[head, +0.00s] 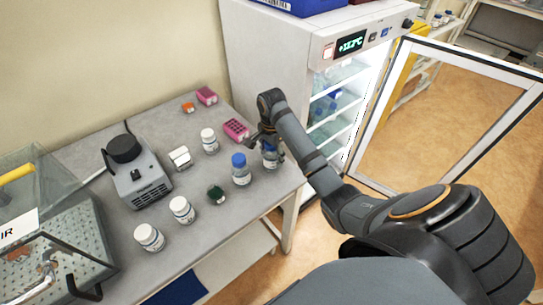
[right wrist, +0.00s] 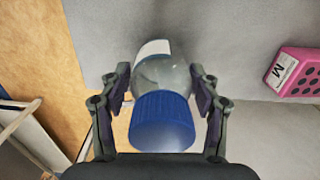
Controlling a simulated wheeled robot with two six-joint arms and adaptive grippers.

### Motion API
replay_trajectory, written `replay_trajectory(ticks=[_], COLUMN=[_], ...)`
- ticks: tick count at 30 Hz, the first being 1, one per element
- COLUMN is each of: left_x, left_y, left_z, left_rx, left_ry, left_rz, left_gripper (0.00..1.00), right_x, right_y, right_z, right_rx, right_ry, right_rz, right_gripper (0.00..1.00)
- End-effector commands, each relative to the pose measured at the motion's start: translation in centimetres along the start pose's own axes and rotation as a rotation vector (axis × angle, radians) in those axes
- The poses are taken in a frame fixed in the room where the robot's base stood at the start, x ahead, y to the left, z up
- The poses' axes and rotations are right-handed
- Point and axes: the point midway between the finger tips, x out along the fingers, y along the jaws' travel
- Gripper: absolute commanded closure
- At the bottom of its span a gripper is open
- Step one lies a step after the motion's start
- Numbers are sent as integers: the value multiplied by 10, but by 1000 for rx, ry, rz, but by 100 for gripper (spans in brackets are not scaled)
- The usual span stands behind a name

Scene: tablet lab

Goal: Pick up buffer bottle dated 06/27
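A clear bottle with a blue cap (right wrist: 162,122) stands upright between the fingers of my right gripper (right wrist: 160,85) in the right wrist view. The fingers are spread on either side of it, with narrow gaps showing. In the head view my right gripper (head: 266,138) is over this bottle (head: 271,158) near the table's right edge and partly covers it. A second blue-capped bottle (head: 241,171) stands just left of it. Its label is too small to read, and no date is legible on either bottle. My left gripper is not in view.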

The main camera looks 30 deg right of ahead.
Motion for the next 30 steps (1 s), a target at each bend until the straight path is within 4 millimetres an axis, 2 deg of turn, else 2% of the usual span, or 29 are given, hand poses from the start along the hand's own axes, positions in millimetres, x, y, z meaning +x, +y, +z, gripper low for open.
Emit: replay_trajectory(ticks=[1, 10, 20, 26, 27, 30], left_x=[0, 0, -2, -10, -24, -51], left_y=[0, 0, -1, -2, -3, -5], left_z=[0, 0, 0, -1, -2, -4], left_rx=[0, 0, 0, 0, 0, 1], left_ry=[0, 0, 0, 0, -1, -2], left_rz=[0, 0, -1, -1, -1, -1], left_gripper=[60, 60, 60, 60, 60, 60], right_x=[0, 0, -6, -36, -46, -67], right_y=[0, 0, -1, -1, 5, 20], right_z=[0, 0, 0, 0, 0, 2], right_rx=[0, 0, 0, -1, -1, -1], right_ry=[0, 0, 1, 2, 1, 3], right_rz=[0, 0, -2, -5, -1, 1], right_gripper=[49, 90, 90, 90, 90, 90])
